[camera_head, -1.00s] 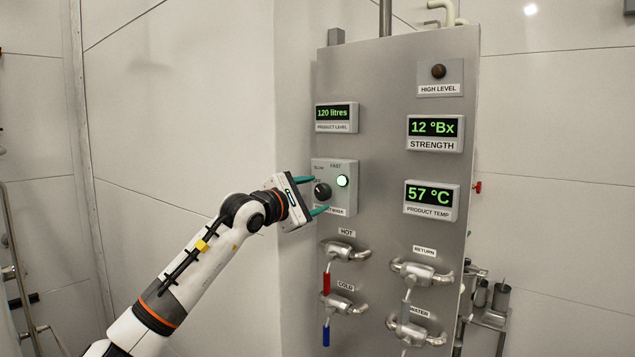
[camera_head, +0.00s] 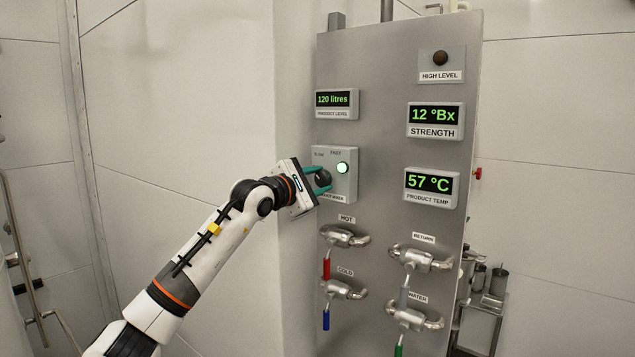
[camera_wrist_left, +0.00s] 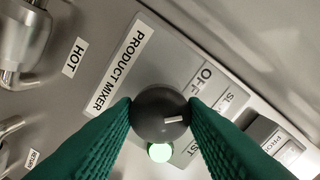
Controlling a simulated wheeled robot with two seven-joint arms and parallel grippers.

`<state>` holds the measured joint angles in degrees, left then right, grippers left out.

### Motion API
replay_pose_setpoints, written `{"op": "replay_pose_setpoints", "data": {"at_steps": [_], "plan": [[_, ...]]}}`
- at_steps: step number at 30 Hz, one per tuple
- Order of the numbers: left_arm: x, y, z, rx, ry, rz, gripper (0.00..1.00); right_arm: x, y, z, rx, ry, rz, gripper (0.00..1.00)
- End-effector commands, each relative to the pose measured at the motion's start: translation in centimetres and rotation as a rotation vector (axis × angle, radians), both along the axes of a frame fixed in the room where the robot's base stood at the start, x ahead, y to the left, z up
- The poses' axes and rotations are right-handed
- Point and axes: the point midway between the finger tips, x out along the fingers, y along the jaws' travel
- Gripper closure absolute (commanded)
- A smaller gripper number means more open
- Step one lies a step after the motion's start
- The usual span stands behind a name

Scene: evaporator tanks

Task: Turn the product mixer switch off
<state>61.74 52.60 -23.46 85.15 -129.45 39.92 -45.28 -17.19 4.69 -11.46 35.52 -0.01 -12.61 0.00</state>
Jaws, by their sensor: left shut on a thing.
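The product mixer switch is a round black knob (camera_head: 322,179) on a grey box (camera_head: 347,185) at the left edge of the steel panel. My left gripper (camera_wrist_left: 160,110) is shut on the knob, one green finger on each side of it. In the left wrist view the knob (camera_wrist_left: 158,126) has a white pointer mark. The mark points right in that picture, toward the side between the SLOW (camera_wrist_left: 230,100) and FAST labels, not at the OFF label (camera_wrist_left: 206,76). The green lamp (camera_head: 342,168) beside the knob is lit. My right gripper is not in view.
Below the switch are the hot valve (camera_head: 343,236) with a red handle and the cold valve (camera_head: 343,289) with a blue handle. The product level display (camera_head: 336,100) is above. Strength and temperature displays are to the right. The wall side left of the panel is clear.

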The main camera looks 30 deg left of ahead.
Motion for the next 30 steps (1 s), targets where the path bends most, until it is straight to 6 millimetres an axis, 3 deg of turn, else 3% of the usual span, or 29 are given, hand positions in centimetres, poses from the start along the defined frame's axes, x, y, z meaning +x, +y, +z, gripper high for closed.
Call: {"op": "replay_pose_setpoints", "data": {"at_steps": [8, 18, 30], "plan": [[0.0, -0.1, -0.3, -0.127, 0.01, -0.002, 0.85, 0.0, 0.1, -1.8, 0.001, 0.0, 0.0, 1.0], [0.0, -0.1, -0.3, -0.41, 0.031, -0.002, 0.85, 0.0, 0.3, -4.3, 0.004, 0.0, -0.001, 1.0], [0.0, -0.1, -0.1, -0.686, 0.054, -0.001, 0.85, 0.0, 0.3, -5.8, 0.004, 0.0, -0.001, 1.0]]}}
